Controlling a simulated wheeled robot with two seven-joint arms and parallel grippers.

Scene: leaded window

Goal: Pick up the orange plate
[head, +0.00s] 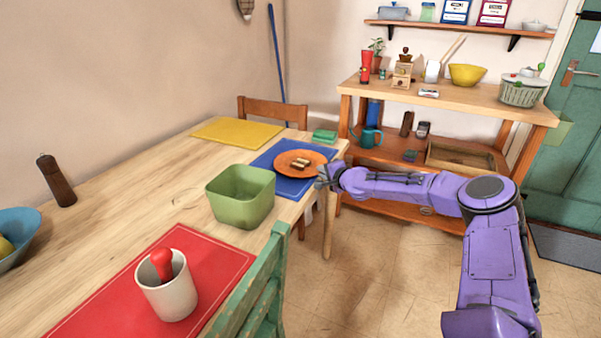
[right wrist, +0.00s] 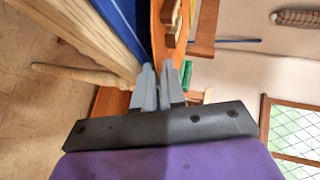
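The orange plate (head: 287,169) lies on the blue placemat (head: 265,160) near the table's far right corner, with a few brown and cream food pieces (head: 301,163) on it. My right gripper (head: 324,177) is at the plate's near right rim. In the right wrist view its fingers (right wrist: 163,80) are close together, one on each side of the plate's rim (right wrist: 182,35), and look shut on it. The exact contact is partly hidden by the fingers. The plate looks level, at or very near the mat. My left gripper is not in view.
A green square bin (head: 240,196) stands left of the plate. A green chair (head: 262,285) is at the table's near side, and a wooden chair (head: 272,110) at its far end. A wooden shelf unit (head: 450,95) stands behind my right arm. Floor on the right is clear.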

